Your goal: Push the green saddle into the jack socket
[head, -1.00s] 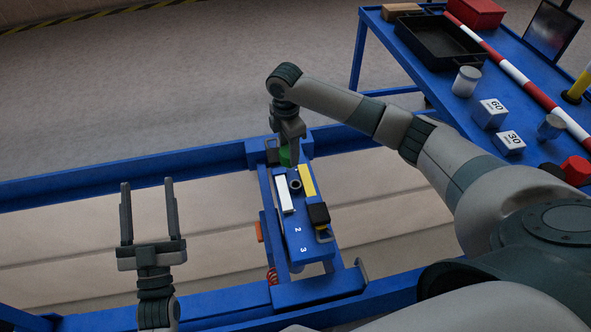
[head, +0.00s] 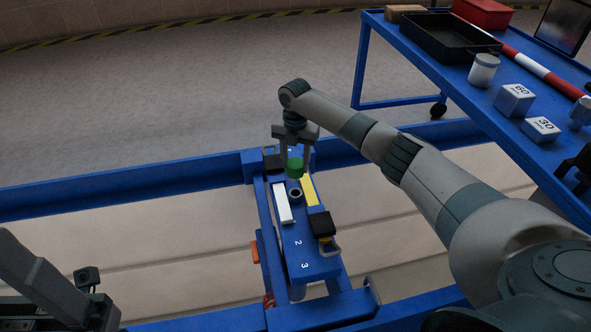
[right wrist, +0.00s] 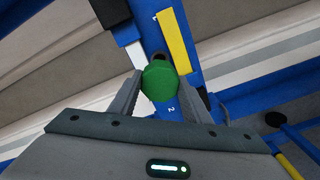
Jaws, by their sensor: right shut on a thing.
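The green saddle (head: 294,167) is a short green block between the fingers of my right gripper (head: 295,157). In the right wrist view the saddle (right wrist: 160,80) sits between the two grey fingertips, with its top face toward the camera. The jack socket (head: 296,194) is a dark round ring on the blue jack beam (head: 297,226). The saddle is apart from the socket, beyond it and above the beam in the head view. In the right wrist view the socket (right wrist: 160,57) shows partly behind the saddle. My left gripper's fingers are not in view; only part of my left arm shows at lower left.
A white strip (head: 282,202) and a yellow strip (head: 309,189) flank the socket. A black block (head: 321,225) sits on the beam's right side. Blue rails (head: 130,192) run across the frame. A blue table (head: 455,85) with a black tray (head: 446,38) and weights stands at right.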

